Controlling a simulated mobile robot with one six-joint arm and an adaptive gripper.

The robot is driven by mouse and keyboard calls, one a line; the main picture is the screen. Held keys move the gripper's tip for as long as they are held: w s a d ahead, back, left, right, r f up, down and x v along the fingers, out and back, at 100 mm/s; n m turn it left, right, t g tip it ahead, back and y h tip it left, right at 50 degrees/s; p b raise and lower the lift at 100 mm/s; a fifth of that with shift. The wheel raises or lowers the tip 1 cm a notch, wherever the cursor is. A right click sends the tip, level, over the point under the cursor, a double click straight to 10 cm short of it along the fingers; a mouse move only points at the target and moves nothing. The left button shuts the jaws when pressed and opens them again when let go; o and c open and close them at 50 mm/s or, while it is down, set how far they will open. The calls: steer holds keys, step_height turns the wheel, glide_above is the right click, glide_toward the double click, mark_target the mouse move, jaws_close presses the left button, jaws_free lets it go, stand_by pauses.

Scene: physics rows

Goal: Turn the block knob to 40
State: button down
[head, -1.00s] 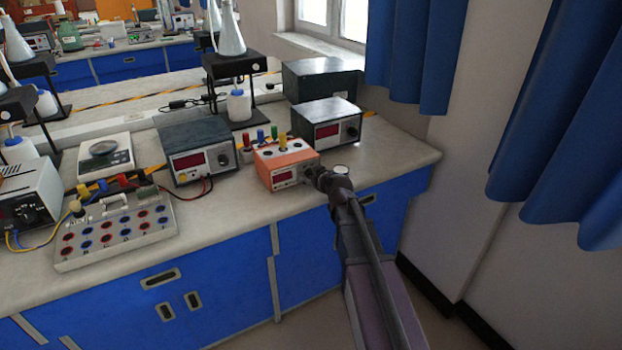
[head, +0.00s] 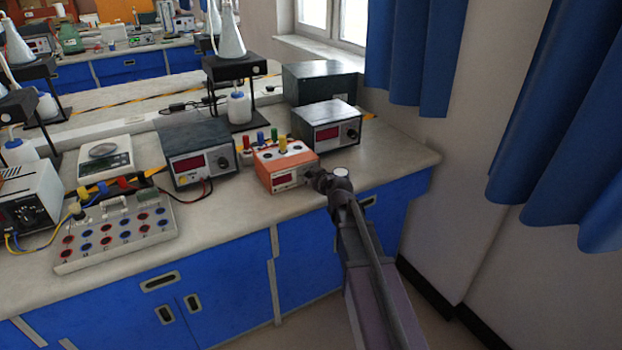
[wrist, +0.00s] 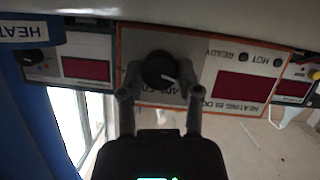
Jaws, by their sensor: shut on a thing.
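The orange heating block (head: 284,164) stands near the front edge of the bench, with a dark red display on its front. Its black knob (wrist: 160,70) with a white pointer mark shows in the wrist view, where the picture is upside down. My gripper (wrist: 158,84) is shut on the knob, with one finger on each side of it. In the head view my gripper (head: 316,178) reaches the right part of the block's front, and it hides the knob there. The scale numbers around the knob are partly covered and too blurred to read fully.
A dark box with a red display (head: 326,126) stands behind the block to the right, and another (head: 196,154) stands to its left. A grey socket board (head: 116,228) and a white balance (head: 104,160) lie farther left. The bench right of the block is clear.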

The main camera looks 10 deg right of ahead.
steer(key=m+y, duration=0.2)
steer(key=m, duration=0.1)
steer(key=shift+w+d+f+m+g+y, duration=0.1)
steer(key=shift+m+g+y, duration=0.2)
steer(key=m+y+b, duration=0.1)
steer(key=m, duration=0.1)
steer(key=shift+m+y+b, duration=0.3)
steer(key=shift+m+y, duration=0.1)
stand_by(0.5)
steer(key=shift+c, duration=1.5)
jaws_free()
